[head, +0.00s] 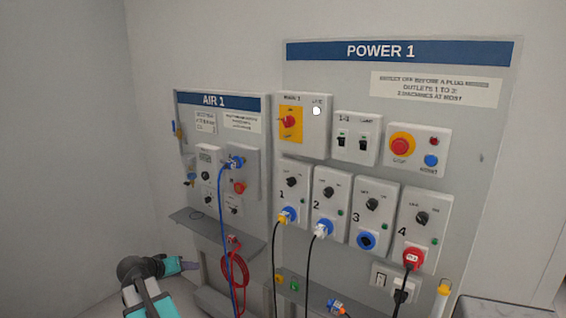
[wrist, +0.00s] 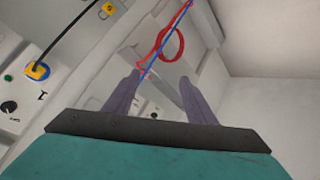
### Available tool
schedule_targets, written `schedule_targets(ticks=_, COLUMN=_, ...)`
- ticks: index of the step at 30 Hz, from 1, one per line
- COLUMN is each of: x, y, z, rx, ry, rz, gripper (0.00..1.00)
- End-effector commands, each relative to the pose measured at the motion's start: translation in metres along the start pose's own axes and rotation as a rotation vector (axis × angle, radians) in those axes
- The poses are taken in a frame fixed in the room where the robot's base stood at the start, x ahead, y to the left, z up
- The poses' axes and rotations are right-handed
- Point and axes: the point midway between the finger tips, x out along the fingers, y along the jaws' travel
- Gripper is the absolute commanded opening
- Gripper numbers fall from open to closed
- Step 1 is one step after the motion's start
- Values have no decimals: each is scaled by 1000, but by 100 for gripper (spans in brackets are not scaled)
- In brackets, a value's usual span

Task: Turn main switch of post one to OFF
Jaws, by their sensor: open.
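The main switch (head: 290,122) is a red rotary knob on a yellow plate, at the upper left of the POWER 1 panel (head: 400,72). Its knob looks tilted; the position marks are too small to read. A white lamp (head: 317,111) beside it looks lit. My gripper (head: 190,266) is at the lower left in the head view, well below and left of the switch and apart from it. In the wrist view my gripper (wrist: 160,88) is open, with nothing between its fingers. The switch is not in the wrist view.
The AIR 1 panel (head: 214,100) stands left of POWER 1, with a shelf (head: 215,222), a blue hose (head: 224,200) and a red coiled hose (head: 235,268). Cables hang from outlets 1, 2 and 4. A yellow plug in a blue socket (wrist: 38,70) shows in the wrist view.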

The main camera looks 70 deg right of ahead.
Motion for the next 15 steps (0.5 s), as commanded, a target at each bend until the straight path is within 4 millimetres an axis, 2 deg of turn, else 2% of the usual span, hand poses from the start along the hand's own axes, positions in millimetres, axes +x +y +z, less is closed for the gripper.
schedule_targets(ticks=1, x=-4, y=20, z=-23, rx=38, ry=29, rz=23, gripper=51)
schedule_targets(ticks=6, x=-18, y=84, z=-85, rx=153, ry=122, rz=100, gripper=51)
schedule_targets(ticks=11, x=-37, y=149, z=-137, rx=256, ry=213, rz=173, gripper=51)
schedule_targets(ticks=15, x=-58, y=209, z=-178, rx=344, ry=293, rz=240, gripper=51)
